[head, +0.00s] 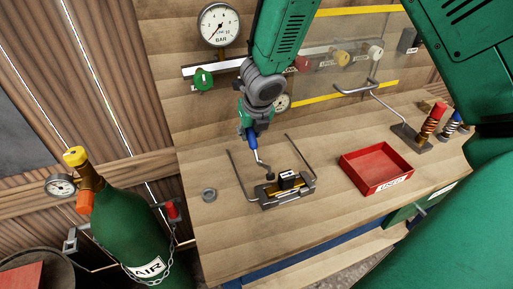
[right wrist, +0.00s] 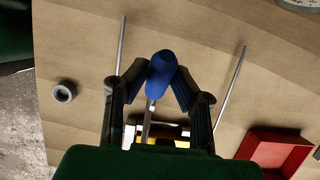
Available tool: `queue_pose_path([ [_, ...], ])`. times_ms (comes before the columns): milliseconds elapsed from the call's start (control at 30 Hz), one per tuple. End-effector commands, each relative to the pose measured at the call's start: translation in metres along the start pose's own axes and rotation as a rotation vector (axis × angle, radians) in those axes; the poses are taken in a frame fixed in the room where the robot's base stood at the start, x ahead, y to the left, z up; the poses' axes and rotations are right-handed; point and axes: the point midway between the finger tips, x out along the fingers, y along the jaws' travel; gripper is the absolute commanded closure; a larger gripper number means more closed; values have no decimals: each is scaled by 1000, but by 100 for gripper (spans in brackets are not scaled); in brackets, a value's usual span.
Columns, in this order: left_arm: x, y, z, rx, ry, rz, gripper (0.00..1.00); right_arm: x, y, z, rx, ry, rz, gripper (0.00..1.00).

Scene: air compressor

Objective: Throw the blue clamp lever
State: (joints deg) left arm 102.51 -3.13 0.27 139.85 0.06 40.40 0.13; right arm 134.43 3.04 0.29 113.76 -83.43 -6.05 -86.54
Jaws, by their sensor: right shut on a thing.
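The blue clamp lever (head: 251,139) has a blue grip on a bent metal rod. It stands up from a grey clamp fixture (head: 268,203) on the bench, tilted in the head view. My right gripper (head: 247,126) comes down from above and is shut on the blue grip. In the right wrist view the lever's blue grip (right wrist: 161,72) sits between the two black fingers of the gripper (right wrist: 157,82). The rod's lower end is at the fixture, partly hidden by my gripper in the wrist view. My left gripper is not in view.
Two thin metal rods stand up beside the fixture. A grey ring (head: 209,195) lies to its left. A red tray (head: 376,170) and spring parts (head: 432,122) are to the right. A green AIR cylinder (head: 130,225) stands left of the bench. A gauge panel is behind.

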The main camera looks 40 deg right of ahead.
Motion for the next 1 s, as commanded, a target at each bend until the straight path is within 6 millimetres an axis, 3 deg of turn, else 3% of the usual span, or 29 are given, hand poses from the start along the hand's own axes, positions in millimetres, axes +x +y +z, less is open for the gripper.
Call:
queue_pose_path([
  [1000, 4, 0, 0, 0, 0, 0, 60, -19, -1, -15, -1, 3, -2, 95],
])
